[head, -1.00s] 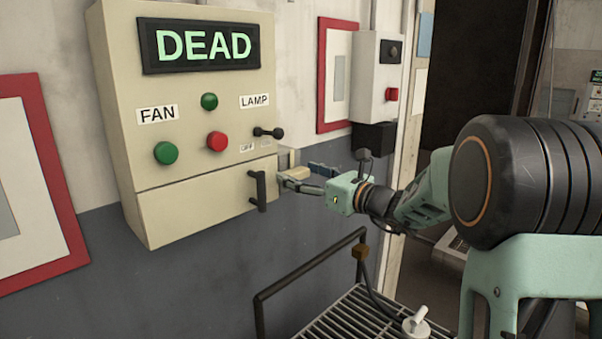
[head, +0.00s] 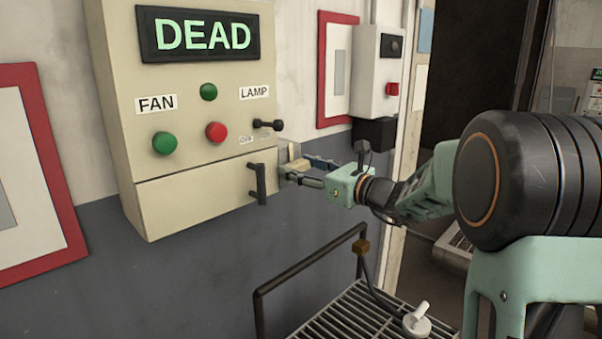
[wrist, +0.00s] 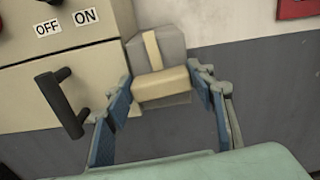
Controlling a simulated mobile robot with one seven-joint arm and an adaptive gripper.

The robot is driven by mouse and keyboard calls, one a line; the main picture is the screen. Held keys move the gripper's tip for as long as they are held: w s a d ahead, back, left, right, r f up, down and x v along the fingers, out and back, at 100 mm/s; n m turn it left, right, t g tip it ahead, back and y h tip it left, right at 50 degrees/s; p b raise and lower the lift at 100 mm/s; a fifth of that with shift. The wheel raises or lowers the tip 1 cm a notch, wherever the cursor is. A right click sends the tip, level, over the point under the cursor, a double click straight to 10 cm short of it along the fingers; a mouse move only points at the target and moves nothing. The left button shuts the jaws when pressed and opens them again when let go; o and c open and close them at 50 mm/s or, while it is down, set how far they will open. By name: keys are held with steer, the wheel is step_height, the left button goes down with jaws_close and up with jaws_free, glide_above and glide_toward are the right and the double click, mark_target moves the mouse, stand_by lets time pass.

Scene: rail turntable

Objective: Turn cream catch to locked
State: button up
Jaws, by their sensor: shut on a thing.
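The cream catch (head: 297,167) is at the right side of the beige cabinet (head: 190,203), low down. In the wrist view, the cream catch (wrist: 160,88) is a wide cream block in front of a grey box with a narrow cream strip upright above it. My gripper (head: 296,172) reaches it from the right in the head view. In the wrist view, the fingers of my gripper (wrist: 165,90) stand on both sides of the cream block, shut on it. The fingers partly hide the catch in the head view. I cannot read a locked mark.
A black handle (head: 259,184) sticks out of the cabinet just left of my gripper. The black lamp switch (head: 268,125) is above. A display (head: 200,35) reads DEAD. A railed grate (head: 350,315) stands below, and a grey box (head: 378,75) hangs to the right.

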steer(key=n+b, duration=0.4)
steer(key=b, duration=0.3)
steer(key=n+b, duration=0.4)
steer(key=b, duration=0.3)
steer(key=f+n+b, duration=0.1)
steer(key=n+b, duration=0.4)
steer(key=b, duration=0.2)
steer(key=shift+s+a, duration=0.15)
steer(key=n+b, duration=0.4)
steer(key=shift+r, duration=0.15)
steer(key=o, duration=1.2)
steer(key=shift+r, duration=0.1)
steer(key=shift+c, duration=0.2)
steer(key=shift+s, duration=0.1)
steer(key=v, duration=1.2)
